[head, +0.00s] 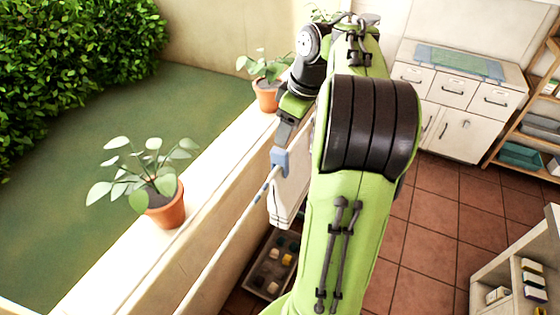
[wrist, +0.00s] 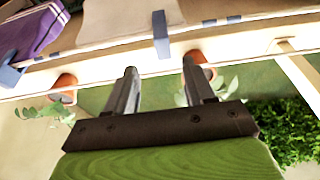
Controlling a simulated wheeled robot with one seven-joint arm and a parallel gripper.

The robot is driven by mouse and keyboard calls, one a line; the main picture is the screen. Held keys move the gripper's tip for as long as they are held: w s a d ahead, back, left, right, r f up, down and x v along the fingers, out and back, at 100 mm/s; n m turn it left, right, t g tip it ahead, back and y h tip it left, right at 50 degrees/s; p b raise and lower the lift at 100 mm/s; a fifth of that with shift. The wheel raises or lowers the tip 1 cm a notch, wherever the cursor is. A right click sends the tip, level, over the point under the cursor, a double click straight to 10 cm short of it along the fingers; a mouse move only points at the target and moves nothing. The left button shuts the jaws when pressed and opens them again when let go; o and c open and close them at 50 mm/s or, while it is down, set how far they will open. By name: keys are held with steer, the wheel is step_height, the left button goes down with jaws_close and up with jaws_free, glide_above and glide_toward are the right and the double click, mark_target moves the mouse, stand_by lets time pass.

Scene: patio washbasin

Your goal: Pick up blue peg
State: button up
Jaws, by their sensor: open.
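A blue peg (wrist: 161,35) sits across a pale rail (wrist: 230,38) in the wrist view, with a pale cloth (wrist: 115,15) beside it. It also shows in the head view (head: 280,161), at the upper end of the rail (head: 235,228). My gripper (wrist: 160,67) is open and empty, and the peg appears between and beyond its two fingertips. In the head view my gripper (head: 284,138) is close to the peg, partly hidden by my green arm; whether it touches cannot be told. Another blue peg (wrist: 10,75) is at the far left by a purple cloth (wrist: 38,30).
Potted plants (head: 166,205) (head: 267,95) stand on the ledge (head: 120,255) left of the rail. A tray (head: 262,280) with small items lies below. A cabinet (head: 455,95) and shelves (head: 530,140) are at right, with open tiled floor between.

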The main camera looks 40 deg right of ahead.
mark_target(280, 151)
steer(key=x, duration=0.3)
steer(key=shift+s+a+f+b, duration=0.15)
steer(key=shift+a+f+b, duration=0.05)
steer(key=shift+b, duration=0.15)
steer(key=b+x, duration=0.1)
steer(key=x, duration=0.4)
steer(key=shift+r, duration=0.1)
steer(key=shift+c, duration=0.7)
jaws_close()
step_height(280, 151, up, 10)
steer(key=p, duration=0.4)
steer(key=shift+r, duration=0.15)
